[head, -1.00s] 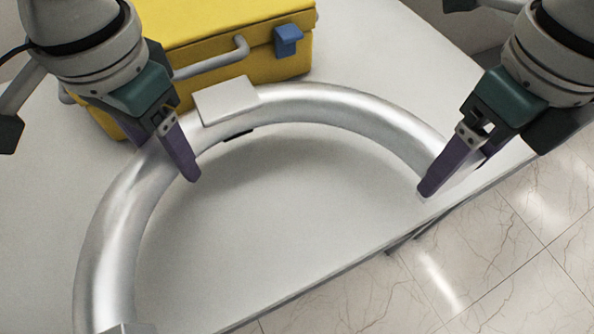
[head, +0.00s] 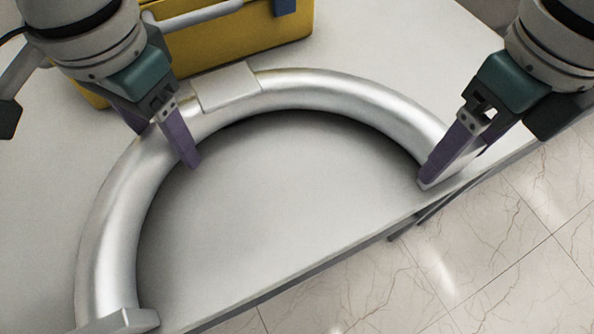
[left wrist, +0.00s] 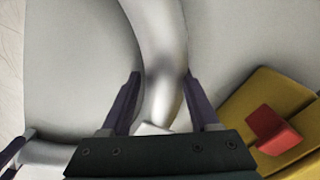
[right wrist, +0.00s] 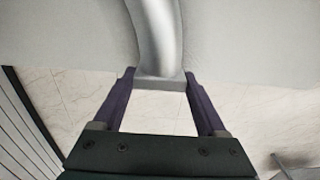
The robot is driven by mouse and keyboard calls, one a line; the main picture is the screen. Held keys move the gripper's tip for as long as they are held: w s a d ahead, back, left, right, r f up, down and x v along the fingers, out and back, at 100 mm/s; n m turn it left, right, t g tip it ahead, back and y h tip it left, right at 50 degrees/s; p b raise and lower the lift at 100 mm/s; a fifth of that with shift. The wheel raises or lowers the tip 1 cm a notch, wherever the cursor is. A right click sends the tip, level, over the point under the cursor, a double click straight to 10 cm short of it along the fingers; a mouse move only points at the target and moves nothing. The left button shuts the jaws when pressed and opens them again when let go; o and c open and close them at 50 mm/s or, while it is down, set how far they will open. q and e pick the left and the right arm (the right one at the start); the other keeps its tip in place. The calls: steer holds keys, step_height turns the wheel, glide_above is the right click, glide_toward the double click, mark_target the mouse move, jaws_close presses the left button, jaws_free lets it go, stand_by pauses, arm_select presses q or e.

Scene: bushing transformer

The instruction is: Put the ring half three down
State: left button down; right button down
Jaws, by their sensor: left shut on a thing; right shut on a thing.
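The ring half (head: 330,92) is a silver half-circle tube with a flat grey block (head: 228,88) on its arc and a flat end plate (head: 122,322) at the lower left. It lies level at the white table's surface, with a narrow dark shadow along its inner edge. My left gripper (head: 172,142) is shut on the ring half left of the block; the tube also shows between its fingers in the left wrist view (left wrist: 160,85). My right gripper (head: 445,160) is shut on the ring half near its right end, seen between the fingers in the right wrist view (right wrist: 158,40).
A yellow case (head: 240,42) with a grey handle and blue latch stands on the table behind the ring half. The table's front edge (head: 330,262) runs close to the ring's open side, with tiled floor (head: 500,250) beyond it.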

arm_select(q)
steer(key=c, duration=0.5)
jaws_free()
steer(key=shift+f, duration=0.1)
arm_select(e)
steer(key=shift+c, duration=1.5)
jaws_free()
steer(key=shift+f, duration=0.1)
arm_select(q)
steer(key=o, duration=0.4)
arm_select(e)
steer(key=o, duration=0.3)
steer(key=shift+r, duration=0.5)
arm_select(q)
steer(key=r, duration=1.2)
steer(key=shift+d, duration=0.2)
arm_select(e)
step_height(320, 180, up, 11)
